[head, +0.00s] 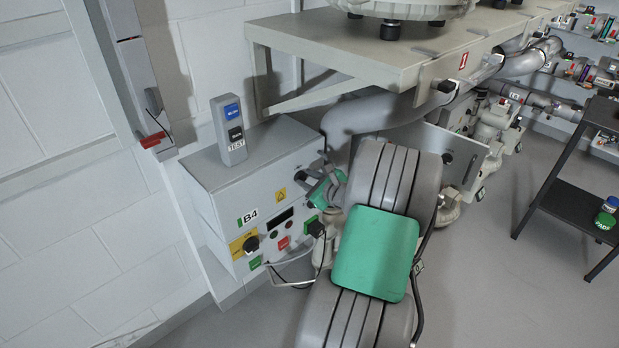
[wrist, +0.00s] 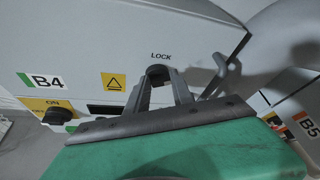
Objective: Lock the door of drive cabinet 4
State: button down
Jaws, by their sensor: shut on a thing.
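Drive cabinet 4, the grey box marked B4 (head: 215,190), stands against the wall at the left in the head view; its front (wrist: 70,45) fills much of the wrist view. Its door front looks closed. A dark lock knob (wrist: 158,70) sits just under the word LOCK in the wrist view. My gripper (wrist: 160,78) is shut on this knob, one finger on each side. In the head view my gripper (head: 310,182) is at the upper right of the cabinet front, partly hidden by my arm. The knob's turn position cannot be told.
A grey tester marked TEST (head: 231,130) stands on the cabinet. The front has a black rotary switch (head: 252,243) on a yellow plate. A table (head: 350,50) overhangs behind, with a thick pipe (head: 365,112) below.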

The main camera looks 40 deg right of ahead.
jog(key=n, duration=0.1)
jog(key=n+h+b, duration=0.1)
jog(key=b, duration=0.1)
jog(key=shift+a+f+n+t+h, duration=0.25)
jog(key=shift+a+n+t+h, duration=0.05)
jog(key=shift+n, duration=0.1)
jog(key=n+b, duration=0.1)
jog(key=n+h+b, duration=0.1)
jog(key=b, duration=0.1)
jog(key=shift+a+f+n+t+b, duration=0.2)
jog(key=shift+f+n+t+b, duration=0.1)
jog(key=shift+t, duration=0.1)
jog(key=n+h+b, duration=0.1)
jog(key=n+b, duration=0.1)
jog(key=b, duration=0.2)
jog(key=n+t+b, duration=0.1)
jog(key=n+b, duration=0.1)
jog(key=b, duration=0.2)
jog(key=shift+a+n+t+h, duration=0.2)
jog(key=shift+n+t+h, duration=0.1)
jog(key=shift+n+h, duration=0.1)
jog(key=shift+r, duration=0.2)
jog(key=c, duration=1.1)
grip_release()
jog(key=shift+f, duration=0.15)
